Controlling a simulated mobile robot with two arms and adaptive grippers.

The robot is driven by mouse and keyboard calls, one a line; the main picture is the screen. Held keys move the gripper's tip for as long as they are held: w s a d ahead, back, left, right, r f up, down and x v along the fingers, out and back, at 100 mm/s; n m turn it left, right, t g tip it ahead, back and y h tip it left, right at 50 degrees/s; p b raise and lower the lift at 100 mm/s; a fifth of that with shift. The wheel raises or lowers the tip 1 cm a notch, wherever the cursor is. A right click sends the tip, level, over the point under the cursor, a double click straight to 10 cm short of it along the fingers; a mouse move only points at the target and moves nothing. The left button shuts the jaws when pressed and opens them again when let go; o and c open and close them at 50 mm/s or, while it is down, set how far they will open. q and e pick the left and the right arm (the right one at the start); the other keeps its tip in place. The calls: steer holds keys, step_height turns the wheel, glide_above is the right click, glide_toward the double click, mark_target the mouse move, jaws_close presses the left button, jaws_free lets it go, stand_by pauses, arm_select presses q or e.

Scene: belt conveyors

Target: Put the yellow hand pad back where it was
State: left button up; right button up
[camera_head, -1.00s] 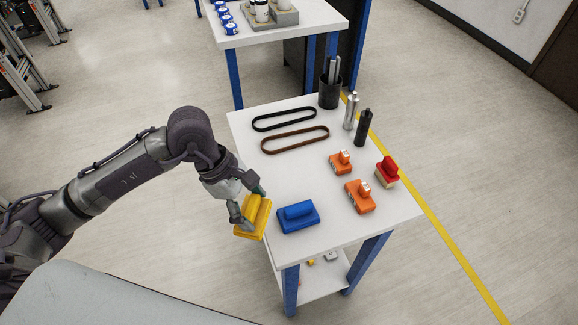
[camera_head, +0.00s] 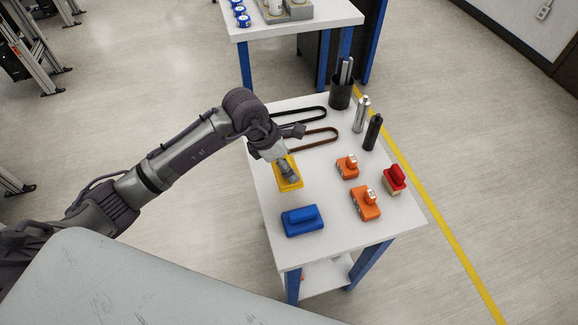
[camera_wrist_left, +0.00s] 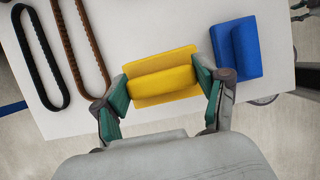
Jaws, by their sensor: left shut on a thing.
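The yellow hand pad (camera_head: 289,183) is at the left part of the white table, between the brown belt and the blue hand pad (camera_head: 302,220). My left gripper (camera_head: 287,168) is shut on it and covers part of it in the head view. In the left wrist view the yellow hand pad (camera_wrist_left: 162,75) lies between the two green-padded fingers of the left gripper (camera_wrist_left: 164,90), which press its ends. The blue hand pad (camera_wrist_left: 235,48) is right of it there, apart. I cannot tell whether the yellow pad touches the table.
The white table (camera_head: 335,235) also holds a black belt (camera_head: 300,115), a brown belt (camera_head: 318,140), orange tools (camera_head: 365,204), a red-topped block (camera_head: 394,180), two cylinders and a black cup (camera_head: 341,95). Another table (camera_head: 300,30) stands behind. The table's middle is clear.

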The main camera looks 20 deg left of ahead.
arm_select(q)
steer(key=shift+w+f, duration=0.35)
steer(key=shift+w, duration=0.05)
step_height(320, 180, down, 3)
steer(key=shift+f+p, duration=0.15)
steer(key=shift+p, duration=0.65)
steer(key=shift+f, duration=0.25)
arm_select(e)
steer(key=shift+w+a+r, duration=0.1)
steer(key=shift+a+r, duration=0.15)
steer(key=shift+r, duration=0.2)
steer(key=shift+w+a+r, duration=0.1)
steer(key=shift+a+r, duration=0.1)
steer(key=shift+r, duration=0.25)
arm_select(q)
steer(key=shift+f, duration=0.1)
steer(key=shift+f, duration=0.15)
steer(key=o, duration=1)
arm_select(e)
steer(key=shift+d+f, duration=0.1)
steer(key=shift+d, duration=0.1)
